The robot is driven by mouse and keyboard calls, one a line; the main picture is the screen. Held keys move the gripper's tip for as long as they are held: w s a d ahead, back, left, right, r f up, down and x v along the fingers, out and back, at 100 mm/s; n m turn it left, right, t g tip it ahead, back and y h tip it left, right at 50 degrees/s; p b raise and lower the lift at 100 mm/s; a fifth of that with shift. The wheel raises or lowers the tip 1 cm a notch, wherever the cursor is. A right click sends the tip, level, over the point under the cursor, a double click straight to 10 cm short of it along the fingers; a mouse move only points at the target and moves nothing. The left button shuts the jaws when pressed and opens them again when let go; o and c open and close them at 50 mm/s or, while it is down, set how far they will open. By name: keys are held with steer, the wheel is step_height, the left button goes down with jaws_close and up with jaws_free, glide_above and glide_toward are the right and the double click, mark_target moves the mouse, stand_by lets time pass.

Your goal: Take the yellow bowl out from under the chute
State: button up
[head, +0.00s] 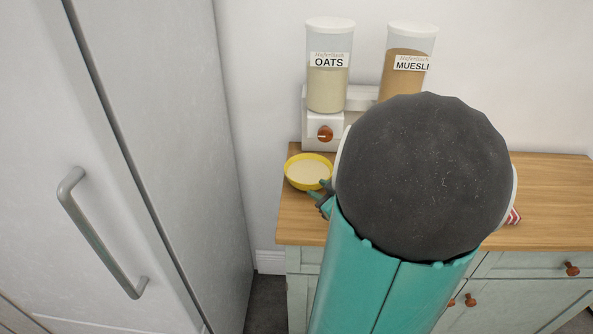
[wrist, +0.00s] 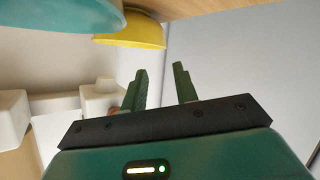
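The yellow bowl (head: 291,180) stands upright on the wooden counter below the OATS dispenser (head: 328,92), holding a pale filling. In the wrist view its yellow side (wrist: 140,40) shows at the top, beyond my fingertips. My gripper (head: 324,194) is at the bowl's front right rim, partly hidden by my arm. In the wrist view its two fingers (wrist: 162,78) stand apart with nothing between them. I cannot tell whether a finger touches the bowl. The white dispenser base with a brown knob (head: 325,133) is just behind the bowl.
A MUESLI dispenser (head: 404,72) stands right of the oats. A tall pale cabinet (head: 170,130) with a handle flanks the counter's left. A rounded teal thing (wrist: 55,18) is close in the wrist view. Red-striped cloth (head: 514,216) shows beside my arm. The counter's right (head: 555,190) is clear.

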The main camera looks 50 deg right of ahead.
glide_toward(292, 178)
steer(key=x, duration=0.4)
steer(key=shift+w+d+f, duration=0.1)
steer(key=shift+d+f, duration=0.2)
steer(key=shift+f, duration=0.15)
steer(key=x, duration=0.5)
steer(key=shift+w+r, duration=0.1)
steer(key=shift+w, duration=0.3)
jaws_close()
